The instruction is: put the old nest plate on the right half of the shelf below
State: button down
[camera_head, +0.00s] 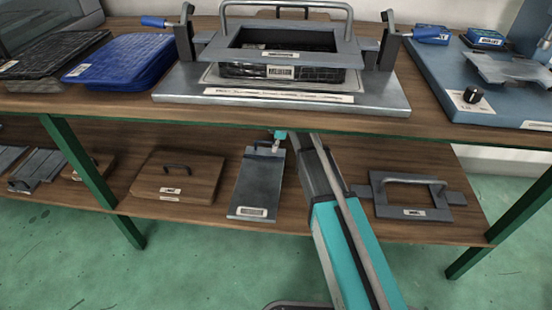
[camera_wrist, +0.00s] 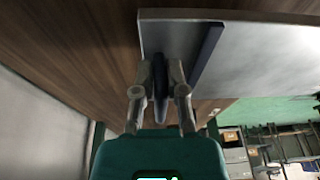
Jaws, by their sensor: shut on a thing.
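A flat grey plate (camera_head: 256,188) with a label near its front edge is over the lower shelf, left of my arm. I take it as the old nest plate; its label is too small to read. My gripper (camera_wrist: 161,85) is shut on the dark upright grip (camera_wrist: 160,74) of this plate. In the wrist view the plate's pale grey face (camera_wrist: 265,62) extends to the right. In the head view, my gripper is mostly hidden near the plate's far end. Whether the plate touches the lower shelf (camera_head: 335,232) is hard to tell.
A grey frame with a handle (camera_head: 414,212) lies on the lower shelf's right part. A brown board with a handle (camera_head: 150,185) lies left of the plate. The worktop above carries a large fixture (camera_head: 180,94). Green legs (camera_head: 90,175) bound the shelf.

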jog(key=shift+w+f+b, duration=0.8)
jog(key=shift+w+f, duration=0.2)
jog(key=shift+f, duration=0.2)
jog(key=shift+w+f+b, duration=0.5)
jog(key=shift+f+b, duration=0.15)
jog(key=shift+b, duration=0.05)
jog(key=shift+s+f+b, duration=0.1)
jog(key=shift+f+b, duration=1.25)
jog(key=c, duration=0.7)
grip_release()
jog(key=shift+r, duration=0.1)
jog(key=p+v, duration=1.1)
jog(key=v, duration=0.1)
jog(key=shift+p, duration=0.35)
